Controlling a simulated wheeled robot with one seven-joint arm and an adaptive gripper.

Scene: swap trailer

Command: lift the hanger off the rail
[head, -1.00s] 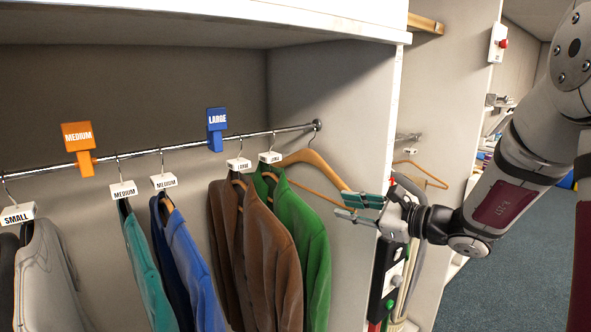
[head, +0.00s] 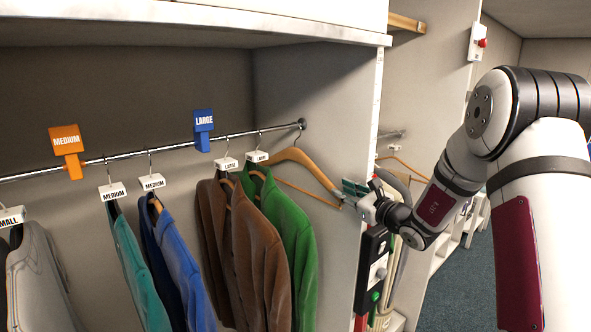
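A bare wooden hanger (head: 313,168) hangs by its metal hook at the right end of the rail (head: 228,136), close to the side wall. It has two sloping shoulders and a thin lower bar, and carries no garment. Its left part is hidden behind the green jacket. My gripper (head: 351,189), with green finger pads, is at the hanger's right end and overlaps it in the picture. The pads look close together, but I cannot tell whether they are shut on the hanger. The hook is still on the rail.
A green jacket (head: 297,232) and brown jackets (head: 262,245) hang just left of the hanger. Blue (head: 183,262) and teal (head: 133,262) garments hang farther left. Orange (head: 66,142) and blue (head: 203,123) size markers sit on the rail. The partition edge (head: 370,150) is beside my gripper.

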